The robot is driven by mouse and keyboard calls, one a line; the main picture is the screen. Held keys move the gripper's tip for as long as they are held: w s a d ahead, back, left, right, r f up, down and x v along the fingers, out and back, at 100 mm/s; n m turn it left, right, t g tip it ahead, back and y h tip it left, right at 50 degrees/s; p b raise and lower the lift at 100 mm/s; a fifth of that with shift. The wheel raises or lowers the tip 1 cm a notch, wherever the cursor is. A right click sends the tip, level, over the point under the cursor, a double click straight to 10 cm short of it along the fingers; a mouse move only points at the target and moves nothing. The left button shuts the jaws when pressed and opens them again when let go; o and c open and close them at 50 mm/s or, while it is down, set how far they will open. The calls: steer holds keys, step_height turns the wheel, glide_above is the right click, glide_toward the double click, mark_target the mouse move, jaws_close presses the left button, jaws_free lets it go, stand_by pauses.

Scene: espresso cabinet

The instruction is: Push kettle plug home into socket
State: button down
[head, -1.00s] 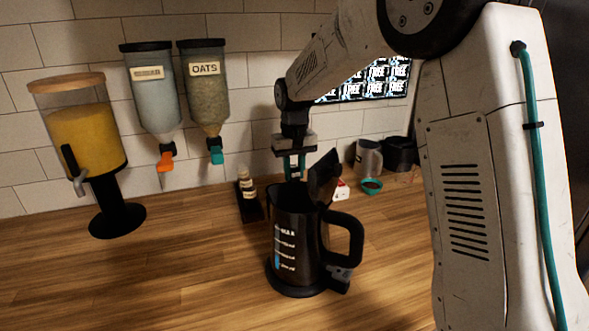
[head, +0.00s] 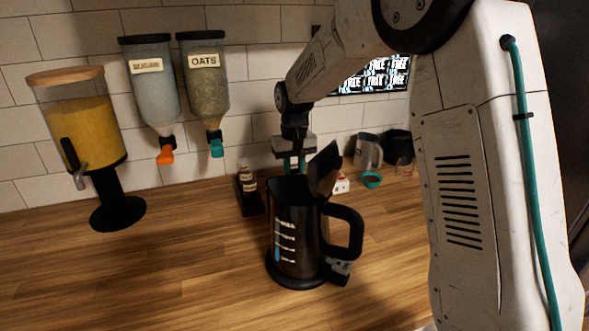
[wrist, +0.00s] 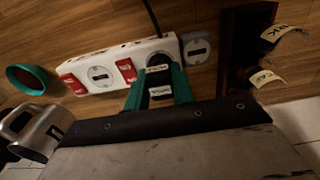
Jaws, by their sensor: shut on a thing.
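The black kettle (head: 290,235) stands upright on its base on the counter, lid raised, and hides my fingertips in the head view. My gripper (head: 291,168) is behind it, pointing down. In the wrist view my gripper's teal fingers (wrist: 159,96) are shut on the dark plug (wrist: 158,77), which has a pale label. The plug is over the right part of a white power strip (wrist: 105,59) with red switches. The plug overlaps a round socket there; I cannot tell how deep it sits. A corner of the strip shows in the head view (head: 342,183).
A dark rack with small bottles (head: 248,190) stands close left of my gripper. A teal bowl (head: 372,180) and a metal jug (head: 367,152) are to the right. Dispensers (head: 205,85) hang on the left wall. The front left counter is clear.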

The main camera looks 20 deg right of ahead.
mark_target(295, 168)
steer(key=shift+f, duration=0.2)
steer(key=c, duration=1.1)
jaws_free()
steer(key=shift+r, duration=0.15)
step_height(295, 168, up, 8)
steer(key=shift+f, duration=0.2)
steer(key=shift+s, duration=0.1)
steer(key=s+d+r+t, duration=0.15)
steer(key=s+r, duration=0.25)
steer(key=s, duration=0.4)
steer(key=s+d+r, duration=0.2)
steer(key=s+r, duration=0.1)
steer(key=s, duration=0.4)
steer(key=s+d+r+t, duration=0.15)
steer(key=s+r, duration=0.25)
steer(key=s, duration=0.4)
steer(key=s+a+f+g, duration=0.1)
steer(key=s+f, duration=0.3)
steer(key=s, duration=0.4)
steer(key=s+f, duration=0.4)
steer(key=s, duration=0.4)
steer(key=shift+s+a+f+g, duration=0.3)
steer(key=shift+s+a+g, duration=0.1)
